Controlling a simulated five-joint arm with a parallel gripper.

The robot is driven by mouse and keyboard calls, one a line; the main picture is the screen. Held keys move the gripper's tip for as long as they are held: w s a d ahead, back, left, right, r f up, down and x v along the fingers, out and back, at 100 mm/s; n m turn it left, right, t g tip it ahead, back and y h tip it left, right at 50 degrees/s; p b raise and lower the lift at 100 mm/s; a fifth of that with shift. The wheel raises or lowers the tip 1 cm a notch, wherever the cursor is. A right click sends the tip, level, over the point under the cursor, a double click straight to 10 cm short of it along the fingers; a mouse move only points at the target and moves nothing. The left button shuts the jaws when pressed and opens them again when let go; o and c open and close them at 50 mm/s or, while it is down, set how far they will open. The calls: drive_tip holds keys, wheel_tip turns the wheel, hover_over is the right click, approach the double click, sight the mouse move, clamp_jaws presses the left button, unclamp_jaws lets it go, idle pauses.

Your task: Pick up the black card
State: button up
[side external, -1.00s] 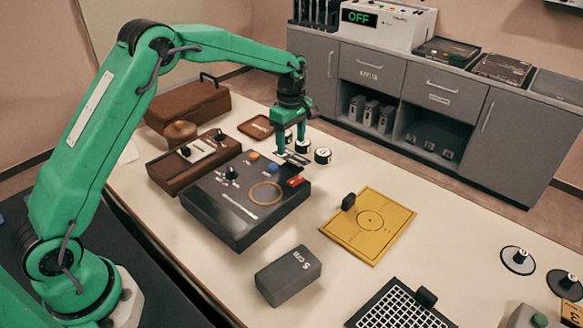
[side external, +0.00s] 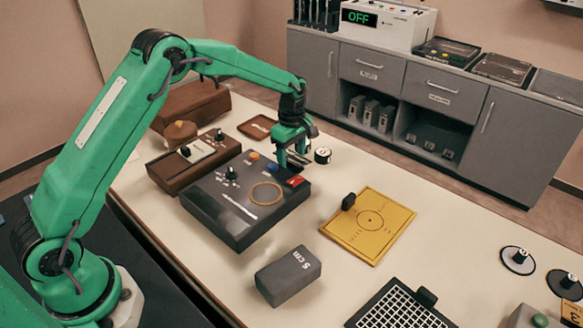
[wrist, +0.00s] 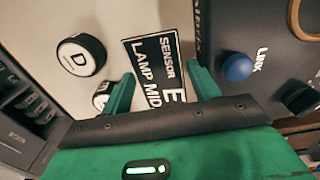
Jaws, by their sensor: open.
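The black card (wrist: 152,52) shows in the wrist view. It lies on the pale table beside the black box and has white lettering, including "SENSOR" and "LAMP MID". My gripper (wrist: 160,74) is open, with one green finger at either side of the card's near part; I cannot tell whether they touch it. In the side view my gripper (side external: 293,163) is low at the back edge of the black box, and the card is hidden or too small to make out there.
The black box (side external: 235,205), with a blue knob (wrist: 237,67), stands close by my right finger in the wrist view. A round white-and-black piece marked D (wrist: 82,54) and another (wrist: 103,95) are on the left. A yellow plate (side external: 350,238) and grey block (side external: 288,275) lie farther off.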

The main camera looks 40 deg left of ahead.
sight(292, 157)
drive_tip(key=shift+c, duration=0.4)
drive_tip(key=c, duration=0.7)
drive_tip(key=shift+c, duration=0.2)
drive_tip(key=shift+r, duration=0.1)
drive_tip(key=shift+r, duration=0.85)
wheel_tip(292, 157, up, 2)
drive_tip(key=shift+w+r, duration=0.1)
drive_tip(key=shift+r, duration=0.15)
drive_tip(key=s+d+r, duration=0.6)
drive_tip(key=d, duration=0.4)
drive_tip(key=shift+r, duration=0.35)
